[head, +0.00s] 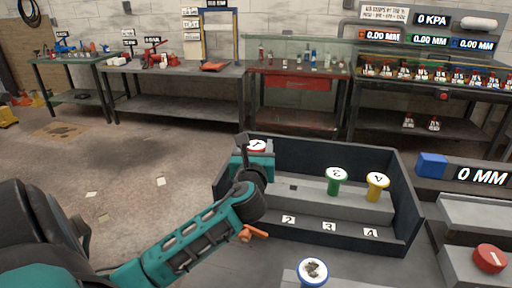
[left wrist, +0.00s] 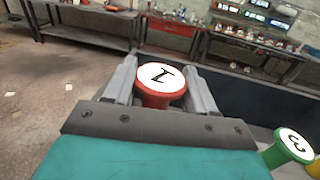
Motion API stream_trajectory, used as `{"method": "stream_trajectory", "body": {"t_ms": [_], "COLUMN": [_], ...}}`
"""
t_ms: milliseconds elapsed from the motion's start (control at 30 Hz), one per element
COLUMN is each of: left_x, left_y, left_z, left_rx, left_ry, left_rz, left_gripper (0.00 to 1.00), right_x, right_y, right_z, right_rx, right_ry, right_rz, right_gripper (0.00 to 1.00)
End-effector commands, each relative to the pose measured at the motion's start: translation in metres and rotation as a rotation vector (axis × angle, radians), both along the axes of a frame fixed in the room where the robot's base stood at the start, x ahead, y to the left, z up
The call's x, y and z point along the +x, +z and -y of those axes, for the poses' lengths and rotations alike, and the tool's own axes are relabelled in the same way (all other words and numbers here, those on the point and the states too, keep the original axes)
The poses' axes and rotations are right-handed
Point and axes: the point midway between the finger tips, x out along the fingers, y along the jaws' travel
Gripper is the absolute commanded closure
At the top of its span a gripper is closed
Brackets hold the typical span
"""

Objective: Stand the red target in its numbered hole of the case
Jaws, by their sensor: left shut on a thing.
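The red target, a red peg with a white top marked 1, is in the left wrist view (left wrist: 161,84) between the two grey fingers of my left gripper (left wrist: 162,75). My left gripper is shut on it. In the head view the red target's top (head: 257,144) shows just behind my left gripper (head: 254,158), over the left end of the dark case (head: 407,200). The target looks upright. My arm hides the left end of the step, so I cannot tell whether its foot is in a hole. Labels 2, 3 and 4 show on the case's front ledge.
A green target (head: 337,181) and a yellow target (head: 377,186) stand in the case. An empty dark hole shows left of the green one. A blue target (head: 312,271) stands in front of the case. A blue block (head: 432,165) and a red disc (head: 490,258) are at right.

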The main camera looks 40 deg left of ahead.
Motion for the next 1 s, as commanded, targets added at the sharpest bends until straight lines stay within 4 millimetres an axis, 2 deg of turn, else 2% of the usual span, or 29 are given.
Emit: {"method": "stream_trajectory", "body": {"t_ms": [1000], "left_x": [0.0000], "left_y": [0.0004], "left_z": [0.0001], "left_rx": [0.001], "left_ry": [0.000], "left_rz": [0.001], "left_gripper": [0.76], "right_x": [0.0005], "right_y": [0.0082], "right_z": [0.0000], "right_rx": [0.000], "right_ry": [0.000], "right_rz": [0.001], "right_gripper": [0.57]}}
